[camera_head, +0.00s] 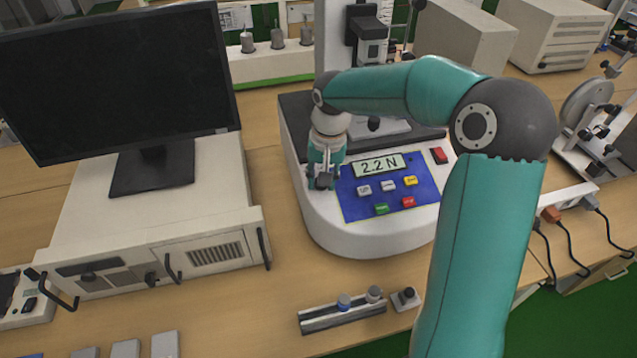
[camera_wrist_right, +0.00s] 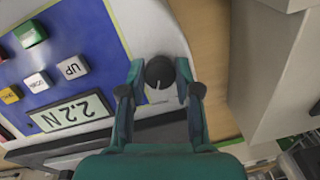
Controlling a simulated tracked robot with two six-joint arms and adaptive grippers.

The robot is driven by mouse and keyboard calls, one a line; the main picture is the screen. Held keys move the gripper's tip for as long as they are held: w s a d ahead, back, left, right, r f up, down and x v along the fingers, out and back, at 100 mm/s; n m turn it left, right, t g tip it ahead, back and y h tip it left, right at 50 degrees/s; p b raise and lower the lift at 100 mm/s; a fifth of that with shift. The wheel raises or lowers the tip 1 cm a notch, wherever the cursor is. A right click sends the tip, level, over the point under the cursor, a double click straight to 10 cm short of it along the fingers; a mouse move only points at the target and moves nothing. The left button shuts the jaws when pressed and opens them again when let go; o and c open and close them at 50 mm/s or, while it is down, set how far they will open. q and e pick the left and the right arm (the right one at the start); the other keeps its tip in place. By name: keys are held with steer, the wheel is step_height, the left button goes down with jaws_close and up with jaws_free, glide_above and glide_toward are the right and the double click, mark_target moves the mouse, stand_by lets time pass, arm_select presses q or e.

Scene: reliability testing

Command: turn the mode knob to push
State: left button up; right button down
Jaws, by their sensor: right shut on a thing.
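The test stand (camera_head: 365,236) has a white rounded base with a blue control panel (camera_head: 352,207). Its display (camera_head: 379,165) reads 2.2 N, and UP, DOWN and other coloured buttons sit below it. The dark round mode knob (camera_wrist_right: 159,71) is at the panel's edge in the right wrist view, with a thin pale line on it. My right gripper (camera_head: 322,179) reaches down to the panel's left side and is shut on the knob, one finger on each side. In the head view the gripper largely hides the knob. My left gripper is not in view.
A monitor (camera_head: 118,82) on a beige cabinet (camera_head: 212,205) stands close to the left. A small rack (camera_head: 342,315) with knobs lies in front of the stand. A power strip (camera_head: 560,200) with cables is at the right. Some wooden bench front is clear.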

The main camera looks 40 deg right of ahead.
steer(key=shift+a+f+m, duration=0.15)
steer(key=shift+a+m, duration=0.05)
steer(key=shift+m, duration=0.1)
steer(key=c, duration=0.8)
jaws_free()
step_height(320, 180, up, 12)
steer(key=s, duration=0.1)
steer(key=shift+d, duration=0.2)
steer(key=shift+s, duration=0.1)
